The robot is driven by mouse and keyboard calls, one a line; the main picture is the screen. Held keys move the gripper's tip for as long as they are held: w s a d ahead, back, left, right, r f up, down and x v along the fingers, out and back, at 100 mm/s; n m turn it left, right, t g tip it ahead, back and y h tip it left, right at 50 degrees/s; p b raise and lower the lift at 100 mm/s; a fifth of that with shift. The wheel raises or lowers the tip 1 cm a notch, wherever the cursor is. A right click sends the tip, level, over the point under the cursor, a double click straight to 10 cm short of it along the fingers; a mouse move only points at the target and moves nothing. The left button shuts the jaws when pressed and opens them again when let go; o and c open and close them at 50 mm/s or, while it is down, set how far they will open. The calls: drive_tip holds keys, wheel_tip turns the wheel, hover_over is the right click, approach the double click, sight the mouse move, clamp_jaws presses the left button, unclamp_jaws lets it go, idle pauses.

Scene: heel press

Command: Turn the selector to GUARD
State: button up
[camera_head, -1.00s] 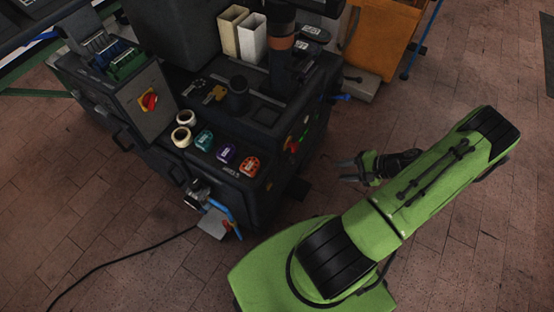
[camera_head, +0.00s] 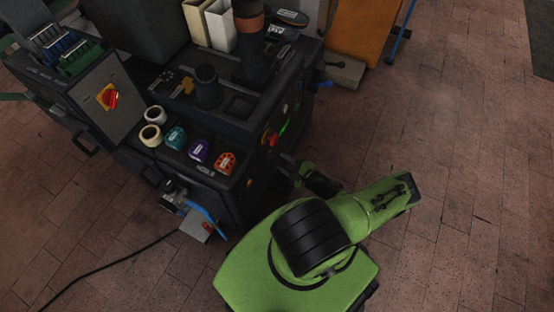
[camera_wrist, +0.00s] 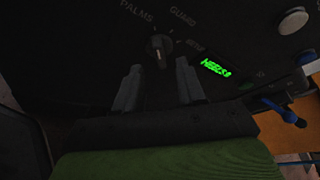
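The selector (camera_wrist: 159,47) is a small dark knob on a black panel, seen in the wrist view. PALMS (camera_wrist: 139,12) is printed to its upper left and GUARD (camera_wrist: 183,17) to its upper right. A third, unclear label (camera_wrist: 195,44) is at its right. A pale mark shows on the knob, but I cannot tell which label it points at. My gripper (camera_wrist: 159,67) is open, with its two fingers apart below the knob in the picture and the knob between their line of reach. Contact is not visible. In the head view my gripper (camera_head: 287,167) is close to the machine's front panel.
A green lit display (camera_wrist: 216,68) reads roughly HEELS. The floor at right is clear.

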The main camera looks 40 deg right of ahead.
sight(275, 156)
drive_tip(key=x, duration=0.4)
drive_tip(key=shift+w+b, duration=0.15)
drive_tip(key=shift+b, duration=0.25)
clamp_jaws()
drive_tip(key=m+g+y, duration=0.1)
drive_tip(key=m, duration=0.2)
drive_tip(key=shift+d+y, duration=0.15)
drive_tip(key=shift+y, duration=0.15)
drive_tip(key=shift+w+d+m+g+y, duration=0.1)
drive_tip(key=shift+m+g+y, duration=0.5)
drive_tip(key=shift+m+y, duration=0.7)
drive_tip(key=shift+r+m, duration=0.1)
drive_tip(key=shift+m, duration=0.2)
